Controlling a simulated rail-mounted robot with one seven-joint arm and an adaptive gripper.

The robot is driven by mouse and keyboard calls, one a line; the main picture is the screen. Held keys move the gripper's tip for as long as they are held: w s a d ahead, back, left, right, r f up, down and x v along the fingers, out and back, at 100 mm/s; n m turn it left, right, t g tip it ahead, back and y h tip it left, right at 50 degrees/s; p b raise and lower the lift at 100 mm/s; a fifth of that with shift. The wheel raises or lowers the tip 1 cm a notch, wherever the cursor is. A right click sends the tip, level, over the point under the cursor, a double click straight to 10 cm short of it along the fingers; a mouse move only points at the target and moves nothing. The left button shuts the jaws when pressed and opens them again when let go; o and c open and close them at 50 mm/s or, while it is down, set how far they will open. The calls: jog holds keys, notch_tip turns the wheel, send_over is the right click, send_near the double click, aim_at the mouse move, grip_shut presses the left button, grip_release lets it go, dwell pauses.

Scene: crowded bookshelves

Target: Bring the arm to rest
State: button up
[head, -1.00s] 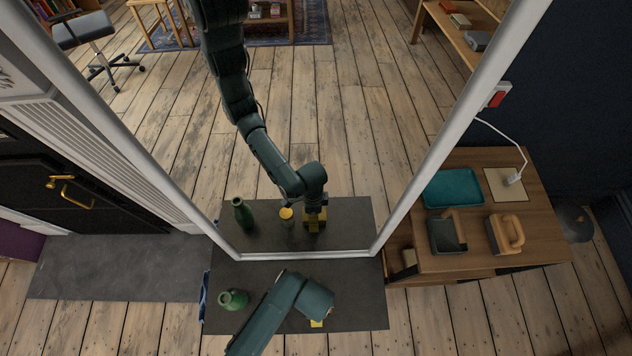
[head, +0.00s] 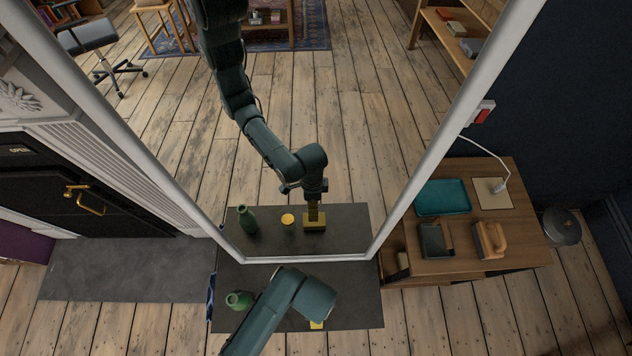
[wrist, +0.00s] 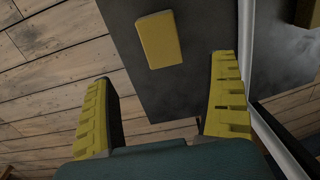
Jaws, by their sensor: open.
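My gripper (wrist: 162,68) is open and empty, its two yellow fingers spread apart in the wrist view. A yellow block (wrist: 158,40) lies beyond the fingertips on a dark tabletop (wrist: 205,25), apart from both fingers. In the head view my arm (head: 290,300) reaches over the dark tabletop (head: 360,300) and hides the gripper from above. A small yellow patch shows under the wrist; I cannot tell whether it is block or finger. The mirror (head: 300,120) reflects my arm, with the gripper above the yellow block.
A green bottle (head: 238,300) stands on the tabletop left of my arm. A yellow-topped jar shows only in the mirror. The mirror's white frame (head: 430,150) rises behind the tabletop. At right, a wooden cabinet (head: 460,265) holds a teal tray (head: 442,197) and tools.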

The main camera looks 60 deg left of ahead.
dwell(0.5)
jog(key=w+d+r+m+t+y+p, duration=0.1)
jog(key=w+r+t+p, duration=0.1)
jog(key=w+r, duration=0.6)
jog(key=w+d+r+m+t+p, duration=0.1)
jog(key=w+r+m+t, duration=0.15)
jog(key=w+r, duration=0.55)
jog(key=w+d+r+n+t+p, duration=0.1)
jog(key=w+d+r+t, duration=0.25)
jog(key=r, duration=0.75)
jog(key=w+d+r+t+p, duration=0.1)
jog(key=w+d+r+t, duration=0.2)
jog(key=r, duration=0.7)
jog(key=w+d+r+n+t+p, duration=0.1)
jog(key=w+d+r+t, duration=0.3)
jog(key=r, duration=0.7)
jog(key=s+r+n+t+h, duration=0.1)
jog(key=s+r+n+t, duration=0.25)
jog(key=r, duration=0.75)
jog(key=s+r+n+t, duration=0.2)
jog(key=s+r+t, duration=0.15)
jog(key=r, duration=0.65)
notch_tip(320, 180, up, 38)
jog(key=p, duration=3.8)
jog(key=shift+w+d+r+n, duration=0.2)
jog(key=shift+w+d+n, duration=0.05)
jog(key=shift+d+n, duration=0.2)
